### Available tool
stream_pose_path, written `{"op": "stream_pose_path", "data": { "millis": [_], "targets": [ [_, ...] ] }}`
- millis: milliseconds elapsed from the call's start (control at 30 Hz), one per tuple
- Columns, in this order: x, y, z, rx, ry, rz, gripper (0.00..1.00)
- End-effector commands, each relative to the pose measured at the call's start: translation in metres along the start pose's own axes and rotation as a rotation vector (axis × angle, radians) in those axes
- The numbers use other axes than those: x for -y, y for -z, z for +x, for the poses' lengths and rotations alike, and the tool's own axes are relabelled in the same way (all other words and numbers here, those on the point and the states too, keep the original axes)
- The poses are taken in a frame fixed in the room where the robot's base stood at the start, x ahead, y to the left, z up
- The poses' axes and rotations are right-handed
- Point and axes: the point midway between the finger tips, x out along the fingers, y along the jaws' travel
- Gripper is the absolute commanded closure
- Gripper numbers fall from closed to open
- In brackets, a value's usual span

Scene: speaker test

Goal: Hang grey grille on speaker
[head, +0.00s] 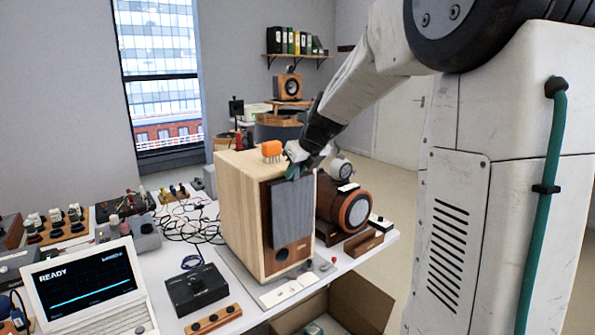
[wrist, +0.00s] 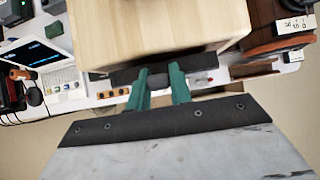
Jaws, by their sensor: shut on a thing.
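The speaker (head: 243,198) is a light wood cabinet with a dark wood front, standing upright on the table. The grey grille (head: 293,212) is a flat upright panel in front of the upper part of that front, above a round port. My gripper (head: 297,172) is at the grille's top edge, its green fingers shut on it. In the wrist view, the fingers of my gripper (wrist: 159,80) close on the middle of the dark top edge of the grille (wrist: 125,75), beside the speaker top (wrist: 150,30). I cannot tell whether the grille touches the speaker front.
An orange object (head: 271,149) sits on the speaker top. A brown cylindrical device (head: 345,208) stands close on the right. A black box (head: 196,289), loose cables and a laptop-like display (head: 85,285) are on the left. An open cardboard box (head: 362,300) is below the table edge.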

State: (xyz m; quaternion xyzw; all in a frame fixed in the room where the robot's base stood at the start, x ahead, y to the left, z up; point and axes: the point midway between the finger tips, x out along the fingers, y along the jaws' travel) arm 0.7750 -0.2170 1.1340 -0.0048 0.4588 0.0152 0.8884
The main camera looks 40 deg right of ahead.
Motion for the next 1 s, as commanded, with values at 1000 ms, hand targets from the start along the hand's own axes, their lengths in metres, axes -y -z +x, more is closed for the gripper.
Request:
{"op": "stream_pose_path", "data": {
  "millis": [1000],
  "targets": [
    [0.0001, -0.0059, 0.0039, 0.001, 0.000, 0.000, 1.00]
  ]
}}
